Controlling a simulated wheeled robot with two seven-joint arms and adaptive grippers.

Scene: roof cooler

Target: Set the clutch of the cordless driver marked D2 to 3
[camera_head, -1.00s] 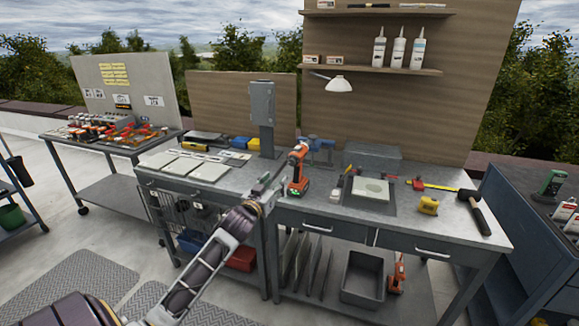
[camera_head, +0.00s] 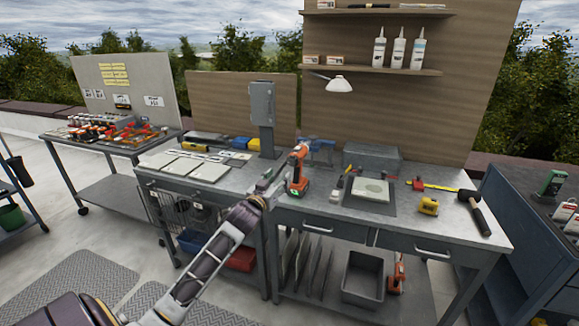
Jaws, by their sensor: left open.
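An orange and black cordless driver (camera_head: 298,172) stands upright on its battery on the workbench, near the middle. Its mark and clutch ring are too small to read. My left gripper (camera_head: 268,181) is just to the left of this driver, at about the height of its lower grip, and looks apart from it. The gripper is open and holds nothing. A second orange driver (camera_head: 397,274) is on the lower shelf at the right, beside a grey bin. My right gripper is not in view.
Flat panels (camera_head: 200,169) lie on the left. A grey post (camera_head: 264,117) stands behind the driver. A cart with several tools stands far left.

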